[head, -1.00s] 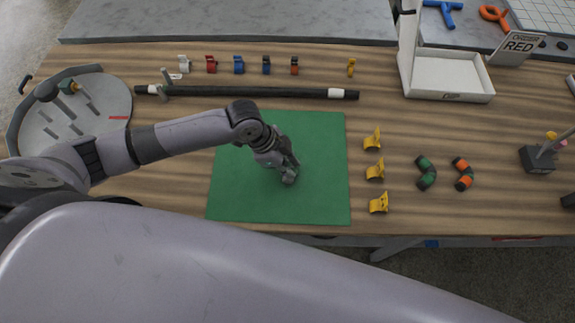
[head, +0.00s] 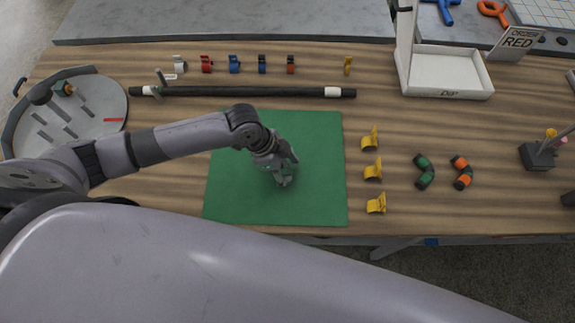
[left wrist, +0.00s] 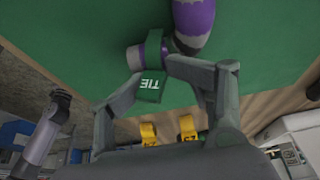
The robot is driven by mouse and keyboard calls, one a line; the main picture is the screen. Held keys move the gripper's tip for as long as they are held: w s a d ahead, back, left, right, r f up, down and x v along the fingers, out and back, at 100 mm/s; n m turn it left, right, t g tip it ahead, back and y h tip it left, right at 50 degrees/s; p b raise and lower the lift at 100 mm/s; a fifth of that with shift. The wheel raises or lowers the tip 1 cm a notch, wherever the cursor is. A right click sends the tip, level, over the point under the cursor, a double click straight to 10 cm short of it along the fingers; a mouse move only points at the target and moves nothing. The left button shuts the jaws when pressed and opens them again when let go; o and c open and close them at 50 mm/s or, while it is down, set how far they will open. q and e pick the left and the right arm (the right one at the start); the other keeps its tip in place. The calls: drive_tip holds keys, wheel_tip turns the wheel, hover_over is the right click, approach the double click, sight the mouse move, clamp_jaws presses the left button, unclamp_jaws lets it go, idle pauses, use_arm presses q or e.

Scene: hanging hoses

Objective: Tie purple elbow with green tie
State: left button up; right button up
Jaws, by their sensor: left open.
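The purple elbow (left wrist: 195,20) lies on the green mat (head: 230,200) in the left wrist view, with a grey-banded end at its left. The green tie (left wrist: 152,87), marked TIE, sits at that end and appears to be around it; whether it is fastened cannot be told. My left gripper (left wrist: 157,76) is open, its fingertips close to the tie, on either side of its tag. In the head view my left gripper (head: 284,178) is low over the mat and hides the elbow and tie. My right gripper is not in view.
Several yellow clips (head: 372,170) stand right of the mat. A green-banded elbow (head: 424,171) and an orange-banded elbow (head: 463,172) lie farther right. A black hose (head: 245,91) lies behind the mat. A white bin (head: 445,75) stands at back right, a round grey tray (head: 85,125) at left.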

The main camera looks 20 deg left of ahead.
use_arm(q)
drive_tip(key=shift+s+a+f, duration=0.2)
drive_tip(key=shift+a+f, duration=0.05)
drive_tip(key=shift+a, duration=0.3)
drive_tip(key=shift+a+r, duration=0.15)
drive_tip(key=shift+r, duration=0.15)
drive_tip(key=v, duration=1.1)
drive_tip(key=shift+d+r, duration=0.25)
drive_tip(key=shift+r, duration=0.25)
